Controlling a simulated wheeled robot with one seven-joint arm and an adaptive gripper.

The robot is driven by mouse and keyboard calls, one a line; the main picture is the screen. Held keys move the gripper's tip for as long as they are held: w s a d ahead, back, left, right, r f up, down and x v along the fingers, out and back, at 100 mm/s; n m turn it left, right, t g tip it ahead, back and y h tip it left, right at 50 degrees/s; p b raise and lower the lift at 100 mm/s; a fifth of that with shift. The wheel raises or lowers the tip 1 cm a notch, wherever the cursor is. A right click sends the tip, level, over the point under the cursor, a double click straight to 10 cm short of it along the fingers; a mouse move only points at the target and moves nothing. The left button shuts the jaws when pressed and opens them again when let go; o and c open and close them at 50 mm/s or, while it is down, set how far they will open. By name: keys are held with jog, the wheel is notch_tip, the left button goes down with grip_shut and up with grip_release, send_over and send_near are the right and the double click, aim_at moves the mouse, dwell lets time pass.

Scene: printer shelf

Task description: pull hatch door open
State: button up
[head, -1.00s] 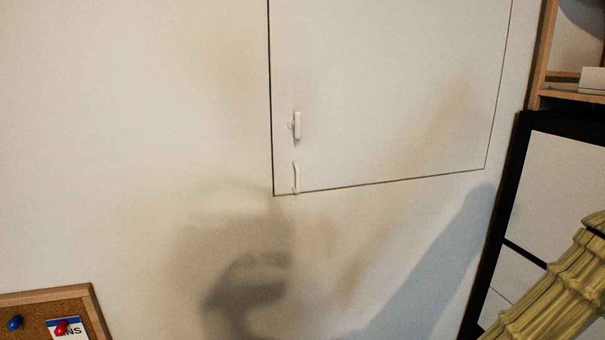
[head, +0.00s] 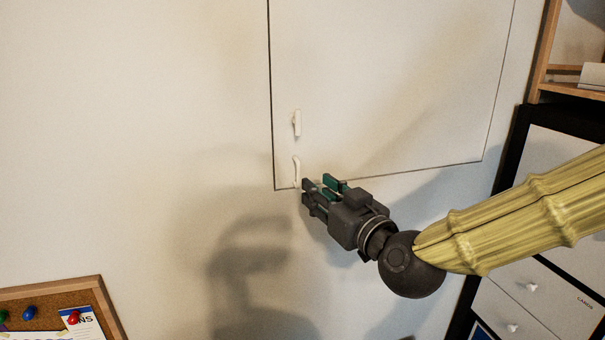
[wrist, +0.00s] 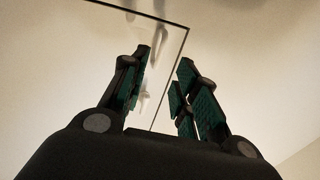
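The hatch door (head: 400,80) is a white panel set flush in the white wall, outlined by a thin dark seam. It looks shut. Near its lower left corner are two small white fittings, an upper latch-like piece (head: 296,123) and a lower curved handle (head: 297,171). My gripper (head: 324,184) is just right of the lower handle, near the door's bottom edge, with its fingers pointing toward the wall. In the wrist view the fingers (wrist: 165,85) are apart, with nothing seen held between them. The door's corner seam shows beyond them. I cannot tell whether a finger touches the handle.
A cork board (head: 50,293) with pins is at the lower left. A black-framed drawer unit (head: 530,285) with white fronts stands at the right, below a wooden shelf (head: 570,92). The wall left of the hatch is bare.

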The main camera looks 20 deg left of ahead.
jog(key=p+x, duration=0.3)
jog(key=x, duration=0.5)
grip_shut()
